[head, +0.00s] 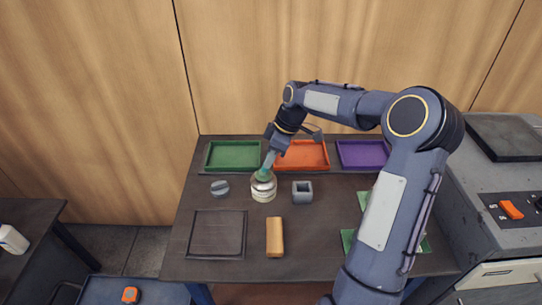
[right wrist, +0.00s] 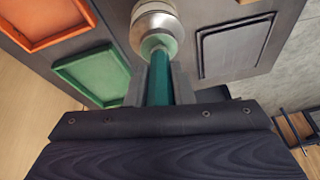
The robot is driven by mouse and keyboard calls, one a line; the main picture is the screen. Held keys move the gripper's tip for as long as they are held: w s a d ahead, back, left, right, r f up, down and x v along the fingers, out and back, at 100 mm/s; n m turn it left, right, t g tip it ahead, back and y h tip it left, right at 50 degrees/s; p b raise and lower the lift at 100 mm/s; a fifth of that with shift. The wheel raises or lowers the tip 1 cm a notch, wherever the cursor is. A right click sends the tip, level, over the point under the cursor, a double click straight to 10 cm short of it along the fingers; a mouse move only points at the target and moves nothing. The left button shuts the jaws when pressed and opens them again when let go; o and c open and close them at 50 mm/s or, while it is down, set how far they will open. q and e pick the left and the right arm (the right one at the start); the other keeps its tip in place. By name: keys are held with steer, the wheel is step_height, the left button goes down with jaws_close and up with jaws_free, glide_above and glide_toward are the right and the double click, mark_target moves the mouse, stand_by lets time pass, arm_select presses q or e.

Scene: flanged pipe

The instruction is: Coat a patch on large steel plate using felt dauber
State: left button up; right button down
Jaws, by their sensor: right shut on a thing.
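My right gripper (head: 271,155) is shut on the green handle of the felt dauber (head: 267,165). In the right wrist view the dauber (right wrist: 159,80) stands between the two fingers (right wrist: 160,88). The dauber's lower end meets the top of a silvery round pot (head: 263,189), also seen in the right wrist view (right wrist: 153,16). Its tip is hidden, and I cannot tell how deep it sits. A dark square plate (head: 217,234), likely the large steel plate, lies flat at the table's front left, apart from the gripper. My left gripper is not in view.
Green (head: 232,154), orange (head: 302,155) and purple (head: 361,154) trays line the table's back. A grey round piece (head: 219,188), a hollow grey block (head: 302,192) and a tan block (head: 274,238) stand near the pot. My right arm partly covers green pieces at the right.

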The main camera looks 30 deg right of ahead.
steer(key=shift+r+p, duration=2.45)
steer(key=shift+r, duration=1.05)
